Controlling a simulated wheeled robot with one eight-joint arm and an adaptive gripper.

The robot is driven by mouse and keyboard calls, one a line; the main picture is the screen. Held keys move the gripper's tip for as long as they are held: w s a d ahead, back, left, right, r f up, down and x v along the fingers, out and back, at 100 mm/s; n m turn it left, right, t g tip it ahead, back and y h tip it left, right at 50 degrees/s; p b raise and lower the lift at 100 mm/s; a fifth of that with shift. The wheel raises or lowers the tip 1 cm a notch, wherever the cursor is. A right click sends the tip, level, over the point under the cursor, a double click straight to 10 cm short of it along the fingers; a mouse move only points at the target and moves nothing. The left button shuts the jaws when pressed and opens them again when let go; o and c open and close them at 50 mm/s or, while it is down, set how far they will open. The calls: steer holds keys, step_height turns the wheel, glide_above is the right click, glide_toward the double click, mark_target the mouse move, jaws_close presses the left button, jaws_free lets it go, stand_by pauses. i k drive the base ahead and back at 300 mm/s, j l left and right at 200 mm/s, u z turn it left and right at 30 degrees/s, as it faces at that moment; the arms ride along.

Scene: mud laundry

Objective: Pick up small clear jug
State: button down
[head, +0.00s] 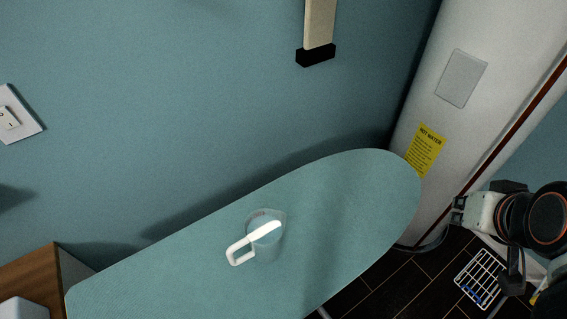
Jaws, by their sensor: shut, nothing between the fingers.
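The small clear jug (268,241) stands on the teal ironing board (340,205), near the middle of the head view. It has a white handle that points to the lower left. My gripper (459,211) is at the right side of the view, beyond the board's rounded end and well apart from the jug. It is shut with nothing held. Its fingertips are small and partly unclear in this view.
A white water heater (440,110) with a yellow label stands behind the board's right end. A wooden-topped cabinet (40,268) is at the lower left. A white wire rack (481,278) lies on the dark floor. The board around the jug is clear.

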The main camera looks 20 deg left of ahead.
mark_target(263, 229)
steer(key=u, duration=1.7)
steer(key=z, duration=0.35)
steer(key=k+j+z, duration=0.2)
steer(key=z, duration=0.2)
steer(key=k+z, duration=0.3)
steer(key=z, duration=0.15)
steer(key=k+j+z, duration=0.1)
steer(key=k+z, duration=0.15)
steer(key=z, duration=0.15)
steer(key=k, duration=0.15)
